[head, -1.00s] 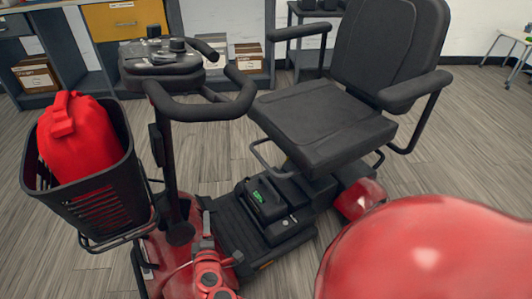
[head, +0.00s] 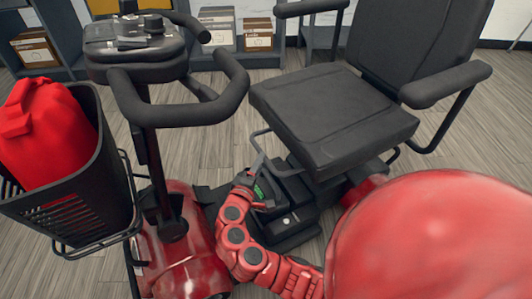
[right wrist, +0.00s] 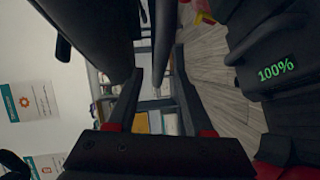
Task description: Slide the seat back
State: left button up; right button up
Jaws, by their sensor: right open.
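The scooter's black padded seat (head: 335,110) stands on its post, with a backrest and two armrests. A thin looped metal bar (head: 257,136) shows under its front edge. My right gripper (head: 260,168) is low before the seat, near this bar and above the battery box (head: 292,222). In the right wrist view my right gripper (right wrist: 158,62) is open, with a dark bar (right wrist: 162,32) beyond and between its fingertips. This looks like the looped bar, apart from the fingers. A large dark shape at upper left appears to be the seat (right wrist: 105,30). My left gripper is not in view.
The handlebar (head: 185,110) and steering column stand left of my right arm. A black basket (head: 75,215) holds a red bag (head: 45,135). The battery box's green display (right wrist: 276,69) reads 100%. Shelves with boxes (head: 217,28) stand behind.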

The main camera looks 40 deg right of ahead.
jog(key=b+x, duration=0.1)
jog(key=x, duration=0.6)
jog(key=shift+w+d+b, duration=0.2)
jog(key=shift+d+b, duration=0.05)
jog(key=shift+b, duration=0.05)
grip_shut()
dwell(1.0)
